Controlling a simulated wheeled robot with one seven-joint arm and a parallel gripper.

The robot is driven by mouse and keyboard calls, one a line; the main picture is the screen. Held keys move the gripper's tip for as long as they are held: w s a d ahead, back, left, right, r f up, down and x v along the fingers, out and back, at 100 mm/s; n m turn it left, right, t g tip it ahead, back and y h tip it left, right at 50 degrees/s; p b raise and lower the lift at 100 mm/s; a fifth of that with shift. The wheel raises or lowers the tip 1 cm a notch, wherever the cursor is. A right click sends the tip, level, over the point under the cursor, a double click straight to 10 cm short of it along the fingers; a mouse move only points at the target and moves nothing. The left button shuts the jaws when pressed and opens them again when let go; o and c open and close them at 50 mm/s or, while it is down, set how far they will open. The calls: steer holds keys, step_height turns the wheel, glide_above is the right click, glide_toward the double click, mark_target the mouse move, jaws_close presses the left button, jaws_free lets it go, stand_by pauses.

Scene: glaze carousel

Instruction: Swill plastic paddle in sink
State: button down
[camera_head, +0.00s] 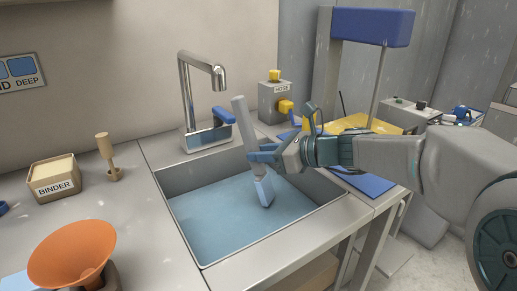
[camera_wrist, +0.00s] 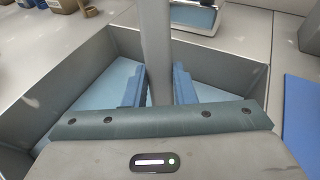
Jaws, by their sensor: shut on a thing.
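The sink (camera_head: 182,183) is a rectangular metal basin with blue water (camera_head: 225,225) in it. A pale grey plastic paddle (camera_head: 241,118) stands tilted over the sink, its handle up and its light blue lower end at or in the water. My gripper (camera_head: 262,158) is shut on the paddle's shaft above the basin. In the wrist view the shaft (camera_wrist: 155,45) runs up between the two blue fingers (camera_wrist: 158,88). The paddle's lower end is hidden there by my gripper. I cannot tell how deep the paddle's end is.
A chrome faucet (camera_head: 187,90) with a blue lever stands behind the sink. A grey box marked HOSE (camera_head: 275,103) is at the back right. A BINDER box (camera_head: 54,180), a wooden pestle-like tool (camera_head: 107,155) and an orange funnel-shaped bowl (camera_head: 70,255) are on the left counter.

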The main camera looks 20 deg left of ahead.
mark_target(263, 169)
steer(key=shift+s+d+f+b, duration=0.1)
steer(key=shift+d+f+b, duration=0.1)
steer(key=shift+f+b, duration=0.35)
steer(key=shift+d+f+b, duration=0.2)
steer(key=shift+f, duration=0.6)
steer(key=shift+s+d+f+b, duration=0.1)
steer(key=shift+d+f+b, duration=0.1)
steer(key=shift+f+b, duration=0.35)
steer(key=shift+d+f, duration=0.1)
